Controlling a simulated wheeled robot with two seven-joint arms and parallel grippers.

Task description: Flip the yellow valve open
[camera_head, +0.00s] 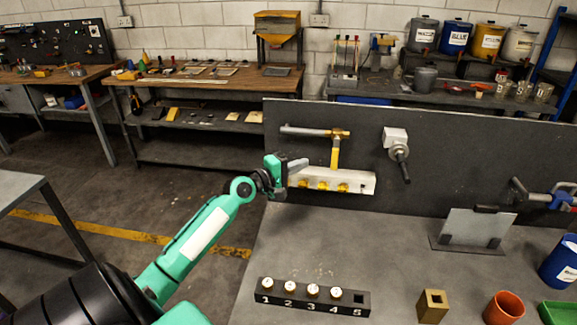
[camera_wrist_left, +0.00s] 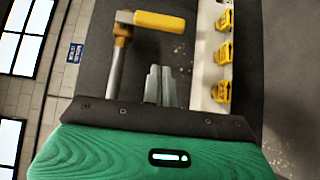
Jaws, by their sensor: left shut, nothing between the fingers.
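The yellow valve handle (camera_head: 335,155) hangs down from a brass valve body on a grey pipe (camera_head: 302,131), fixed to the dark upright panel. In the left wrist view the yellow handle (camera_wrist_left: 165,21) points sideways, across the pipe (camera_wrist_left: 117,65). My left gripper (camera_head: 297,165) is shut and empty, just left of the handle and below the pipe. Its fingers also show in the left wrist view (camera_wrist_left: 161,86), apart from the handle. My right gripper is not in view.
A white strip (camera_head: 358,182) with several yellow parts sits just below the valve. A grey device with a lever (camera_head: 397,142) is mounted to the right. A numbered block (camera_head: 313,297) with white-topped pegs stands on the bench. The bench middle is clear.

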